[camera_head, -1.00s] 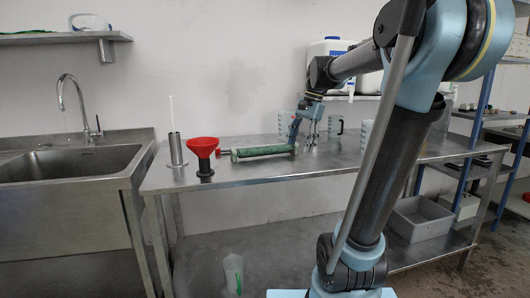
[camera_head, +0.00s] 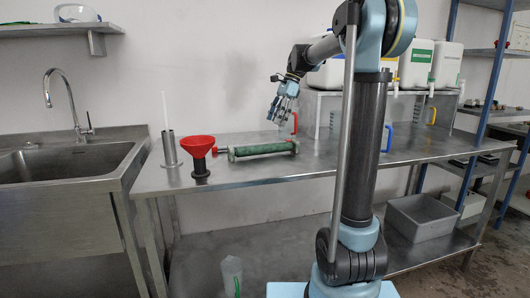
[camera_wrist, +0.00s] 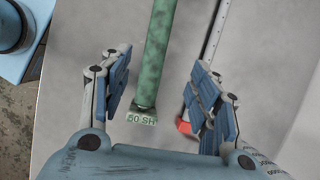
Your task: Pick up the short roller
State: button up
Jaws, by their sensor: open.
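My gripper (camera_wrist: 160,68) is open and empty, with one blue-padded finger on each side of the roller. In the head view my gripper (camera_head: 281,108) hangs above the table, above the roller's right end and apart from it.
Jugs and white canisters (camera_head: 415,62) stand at right.

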aim_at(266, 147)
jog(key=x, duration=1.3)
jog(key=shift+s+f, duration=0.1)
jog(key=shift+s, duration=0.1)
grip_shut()
